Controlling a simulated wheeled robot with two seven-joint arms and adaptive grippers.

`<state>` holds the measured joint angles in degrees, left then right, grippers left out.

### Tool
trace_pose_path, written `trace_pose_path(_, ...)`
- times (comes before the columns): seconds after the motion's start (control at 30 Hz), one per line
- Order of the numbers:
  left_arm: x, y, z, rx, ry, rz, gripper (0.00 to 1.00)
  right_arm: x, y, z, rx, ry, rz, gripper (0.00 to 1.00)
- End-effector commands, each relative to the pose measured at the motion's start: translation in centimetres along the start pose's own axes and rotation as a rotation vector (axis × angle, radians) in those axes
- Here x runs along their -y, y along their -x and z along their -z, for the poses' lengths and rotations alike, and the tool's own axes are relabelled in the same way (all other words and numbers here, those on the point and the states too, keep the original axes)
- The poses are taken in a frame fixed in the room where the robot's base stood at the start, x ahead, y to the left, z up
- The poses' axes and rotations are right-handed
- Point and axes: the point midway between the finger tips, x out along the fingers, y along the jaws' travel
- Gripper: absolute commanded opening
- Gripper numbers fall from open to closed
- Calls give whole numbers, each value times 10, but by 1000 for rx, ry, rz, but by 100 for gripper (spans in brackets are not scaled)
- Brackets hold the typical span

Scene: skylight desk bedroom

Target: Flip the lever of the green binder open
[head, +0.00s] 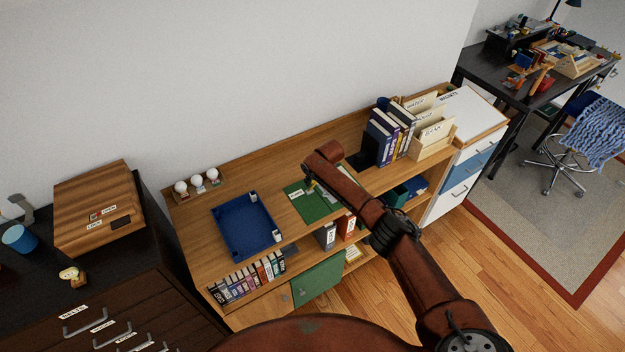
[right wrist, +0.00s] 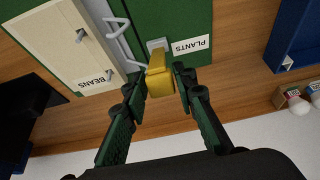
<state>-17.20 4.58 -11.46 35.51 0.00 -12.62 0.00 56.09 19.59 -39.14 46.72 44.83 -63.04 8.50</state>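The green binder (head: 312,203) lies open on top of the wooden cabinet in the head view. In the right wrist view its green inside (right wrist: 190,22) shows a PLANTS label, metal rings (right wrist: 118,22) and a lever with a yellow tip (right wrist: 159,77). My right gripper (right wrist: 161,82) is over the binder, its two fingers on either side of the yellow tip. The fingers are very close to it, but I cannot tell whether both touch. My right arm hides part of the binder in the head view. My left gripper is not in view.
A pale panel labelled BEANS (right wrist: 75,50) lies beside the rings. A blue tray (head: 219,218) sits left of the binder, with white-topped jars (head: 197,181) behind. Upright books (head: 381,136) and a wooden file holder (head: 432,140) stand to the right.

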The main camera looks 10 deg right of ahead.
Motion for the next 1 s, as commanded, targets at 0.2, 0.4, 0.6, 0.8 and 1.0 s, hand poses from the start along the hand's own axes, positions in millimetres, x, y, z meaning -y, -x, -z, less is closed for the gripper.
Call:
trace_pose_path(0.2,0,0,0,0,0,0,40,1,0,1,-2,0,1,38)
trace_pose_path(0.4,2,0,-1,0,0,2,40,1,1,1,-3,1,2,38)
trace_pose_path(0.6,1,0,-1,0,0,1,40,2,10,1,-4,0,5,38)
trace_pose_path(0.8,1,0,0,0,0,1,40,1,39,1,-6,2,3,38)
trace_pose_path(1.0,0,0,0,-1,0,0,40,1,78,1,-5,1,2,38)
